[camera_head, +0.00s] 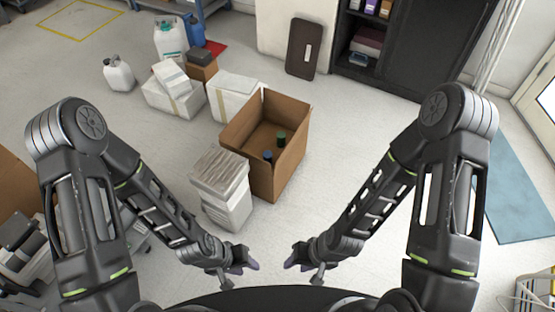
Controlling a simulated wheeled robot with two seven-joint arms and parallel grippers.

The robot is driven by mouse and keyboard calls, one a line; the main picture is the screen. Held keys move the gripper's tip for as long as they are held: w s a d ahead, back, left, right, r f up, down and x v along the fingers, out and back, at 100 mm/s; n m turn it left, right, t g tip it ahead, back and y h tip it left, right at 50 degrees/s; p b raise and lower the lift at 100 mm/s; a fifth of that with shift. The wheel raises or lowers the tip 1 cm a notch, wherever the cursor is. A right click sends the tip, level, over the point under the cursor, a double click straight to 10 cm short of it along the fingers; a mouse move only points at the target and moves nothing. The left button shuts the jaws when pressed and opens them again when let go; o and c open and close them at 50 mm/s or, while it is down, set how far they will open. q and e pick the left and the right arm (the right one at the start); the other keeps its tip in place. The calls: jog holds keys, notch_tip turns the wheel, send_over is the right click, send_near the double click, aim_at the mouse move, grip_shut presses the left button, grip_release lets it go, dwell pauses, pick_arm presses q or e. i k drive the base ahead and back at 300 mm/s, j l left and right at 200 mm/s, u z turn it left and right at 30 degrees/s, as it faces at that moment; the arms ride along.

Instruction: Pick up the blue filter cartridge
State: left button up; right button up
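An open cardboard box (285,182) stands on the floor ahead of me, near the middle of the view. Inside it are two small upright cylinders: the blue filter cartridge (267,156), nearer and dark with a blue top, and a green one (281,138) just behind it to the right. My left gripper (252,266) and my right gripper (290,265) hang close to my body, facing each other, well short of the box. Both are small and seen from above, so their finger opening is unclear. No cartridge shows at either gripper.
A stack of wrapped white packages (222,190) stands against the box's left side. White boxes (172,92) and jugs (118,74) stand behind to the left. A dark cabinet (410,45) stands at the back. Floor right of the box is clear up to a blue mat (512,195).

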aim_at(267, 155)
jog(key=i+l+u, duration=0.1)
jog(key=l, duration=0.25)
jog(key=i+l+u, duration=0.1)
jog(key=i+l, duration=0.35)
jog(key=l, duration=0.25)
jog(key=i+l+u, duration=0.15)
jog(key=l, duration=0.2)
jog(key=i+l+u, duration=0.1)
jog(key=l, duration=0.25)
jog(key=i+l+u, duration=0.1)
jog(key=i+l, duration=0.15)
jog(key=l, duration=0.15)
jog(key=i+l, duration=0.1)
jog(key=l, duration=0.3)
jog(key=i+l+u, duration=0.15)
jog(key=l, duration=0.25)
